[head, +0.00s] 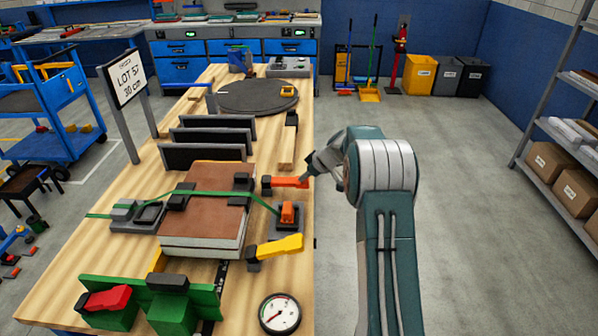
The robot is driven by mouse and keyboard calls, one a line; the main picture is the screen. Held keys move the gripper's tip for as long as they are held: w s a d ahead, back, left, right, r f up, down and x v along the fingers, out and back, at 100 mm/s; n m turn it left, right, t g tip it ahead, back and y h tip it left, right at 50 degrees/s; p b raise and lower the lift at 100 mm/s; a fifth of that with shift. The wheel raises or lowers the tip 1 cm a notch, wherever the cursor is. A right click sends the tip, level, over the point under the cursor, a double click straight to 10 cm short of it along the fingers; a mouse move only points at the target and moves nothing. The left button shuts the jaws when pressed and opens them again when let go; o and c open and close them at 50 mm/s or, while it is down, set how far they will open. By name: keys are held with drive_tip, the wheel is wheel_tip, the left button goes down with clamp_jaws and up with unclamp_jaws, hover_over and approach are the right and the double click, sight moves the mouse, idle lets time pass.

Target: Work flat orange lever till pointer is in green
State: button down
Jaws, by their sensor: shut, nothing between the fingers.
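A flat orange lever (288,182) with a black block at its left end lies at the table's right edge, beside the brown-topped panel stack (215,190). My gripper (307,177) is shut, with its tips at or very near the lever's right end; I cannot tell whether they touch. A second, upright orange lever (288,213) sits on the strap tensioner just nearer. A round white gauge (280,313) stands at the front right of the table. Its pointer and coloured zones are too small to read surely.
A green strap (190,194) crosses the stack. A yellow-handled clamp (278,246) lies between stack and gauge. A green fixture with a red handle (108,299) is at the front left. Dark upright plates (205,153) stand behind the stack.

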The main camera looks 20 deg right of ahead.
drive_tip(key=shift+f, duration=0.1)
drive_tip(key=shift+s+d+r, duration=0.3)
drive_tip(key=shift+s+d, duration=0.15)
drive_tip(key=shift+s, duration=0.2)
drive_tip(key=shift+s+d+r, duration=0.25)
drive_tip(key=shift+s+d, duration=0.2)
drive_tip(key=shift+s, duration=0.15)
drive_tip(key=v, duration=1.2)
drive_tip(key=shift+w+d+f, duration=0.1)
drive_tip(key=w+a, duration=0.4)
drive_tip(key=shift+w+f, duration=0.35)
drive_tip(key=shift+f, duration=0.1)
drive_tip(key=shift+f, duration=0.15)
